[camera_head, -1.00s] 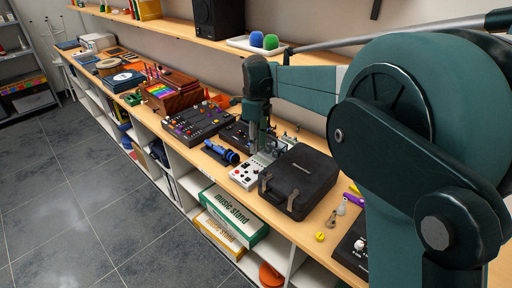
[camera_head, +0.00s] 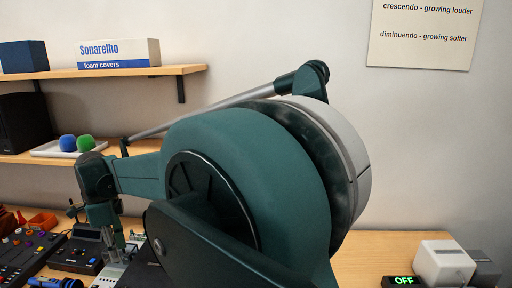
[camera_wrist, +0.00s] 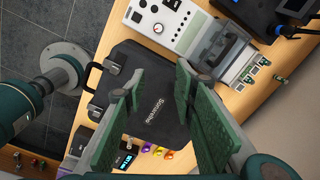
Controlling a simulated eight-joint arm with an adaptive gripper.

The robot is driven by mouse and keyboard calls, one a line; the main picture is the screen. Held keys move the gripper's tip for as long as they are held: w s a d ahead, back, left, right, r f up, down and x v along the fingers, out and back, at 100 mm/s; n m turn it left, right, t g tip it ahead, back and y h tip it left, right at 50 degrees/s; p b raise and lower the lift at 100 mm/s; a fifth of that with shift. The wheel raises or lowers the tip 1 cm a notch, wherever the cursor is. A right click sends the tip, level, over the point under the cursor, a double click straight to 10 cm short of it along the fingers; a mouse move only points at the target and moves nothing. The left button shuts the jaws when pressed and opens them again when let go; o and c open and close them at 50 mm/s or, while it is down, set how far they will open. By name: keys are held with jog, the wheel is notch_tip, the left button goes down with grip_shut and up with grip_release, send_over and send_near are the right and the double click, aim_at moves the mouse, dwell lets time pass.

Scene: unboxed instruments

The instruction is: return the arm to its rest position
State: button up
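My arm stretches across the head view, its large teal joint in front of the counter. My gripper (camera_head: 112,225) points down at the lower left there. In the wrist view my gripper (camera_wrist: 161,72) is open, its two green-padded fingers apart with nothing between them. Beneath the fingers lies a closed black case (camera_wrist: 150,62) with a handle and latches. I cannot tell the exact height of the fingers above it. In the head view my arm hides most of the case.
A white device with knobs (camera_wrist: 160,22) and a clear-sided meter unit (camera_wrist: 226,47) stand beside the case. A wooden shelf (camera_head: 180,70) runs along the wall; a tray with blue and green foam covers (camera_head: 86,143) sits lower. A white box (camera_head: 443,262) stands at right.

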jog(key=w+d+r+n+t, duration=0.15)
jog(key=d+r, duration=0.25)
jog(key=d, duration=1)
jog(key=d+r+n+t+y, duration=0.1)
jog(key=d+r+n, duration=0.15)
jog(key=d, duration=1.15)
jog(key=w+d+r+n+t, duration=0.15)
jog(key=d+r, duration=0.25)
jog(key=d, duration=0.9)
jog(key=s+d+f+n+t, duration=0.1)
jog(key=s+d+f+n, duration=0.1)
jog(key=s+d, duration=0.4)
jog(key=s+d+f+n+t+h, duration=0.1)
jog(key=s+d, duration=0.6)
jog(key=d, duration=0.8)
jog(key=s+d+f+n+t, duration=0.1)
jog(key=s+d+f+n, duration=0.3)
jog(key=d, duration=0.6)
jog(key=shift+s+d+f, duration=0.35)
jog(key=shift+s+f, duration=0.3)
jog(key=shift+s, duration=0.5)
jog(key=shift+o, duration=0.3)
